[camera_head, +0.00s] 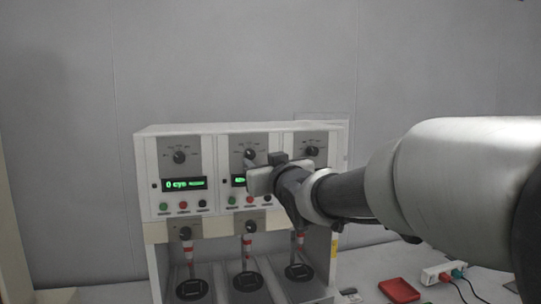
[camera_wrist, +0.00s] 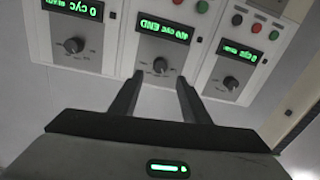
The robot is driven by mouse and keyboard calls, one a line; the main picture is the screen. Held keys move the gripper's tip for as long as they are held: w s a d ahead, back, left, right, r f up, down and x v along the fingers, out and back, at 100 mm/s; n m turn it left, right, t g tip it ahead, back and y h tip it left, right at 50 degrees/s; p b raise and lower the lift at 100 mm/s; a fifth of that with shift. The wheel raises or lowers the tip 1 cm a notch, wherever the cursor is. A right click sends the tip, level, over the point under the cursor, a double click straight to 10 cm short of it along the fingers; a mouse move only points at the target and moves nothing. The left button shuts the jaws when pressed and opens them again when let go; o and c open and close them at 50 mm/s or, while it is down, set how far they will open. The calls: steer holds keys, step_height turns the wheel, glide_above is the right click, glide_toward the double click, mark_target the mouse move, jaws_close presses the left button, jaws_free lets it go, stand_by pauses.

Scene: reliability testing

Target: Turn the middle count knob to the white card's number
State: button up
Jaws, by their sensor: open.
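The middle count knob (camera_head: 249,155) is a dark round dial on the middle panel of a white three-station tester. In the wrist view the middle knob (camera_wrist: 160,65) sits by a green display (camera_wrist: 164,28) that appears upside down and seems to read 400 cyc END. My gripper (camera_wrist: 157,78) is open and empty, its two fingers pointing at the middle knob, one to each side of its line. I cannot tell the remaining distance. In the head view my gripper (camera_head: 262,178) covers part of the middle display. I cannot make out the white card or the knob's setting.
The neighbouring count knobs (camera_head: 179,157) and (camera_head: 312,151) are close on both sides. Coloured buttons (camera_head: 183,205) and lower knobs (camera_head: 186,233) lie beneath. A red tray (camera_head: 399,290) and a power strip (camera_head: 443,273) are at the right.

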mark_target(251, 156)
steer(key=p+x, duration=0.1)
steer(key=x, duration=0.7)
steer(key=shift+c, duration=0.3)
steer(key=c, duration=1)
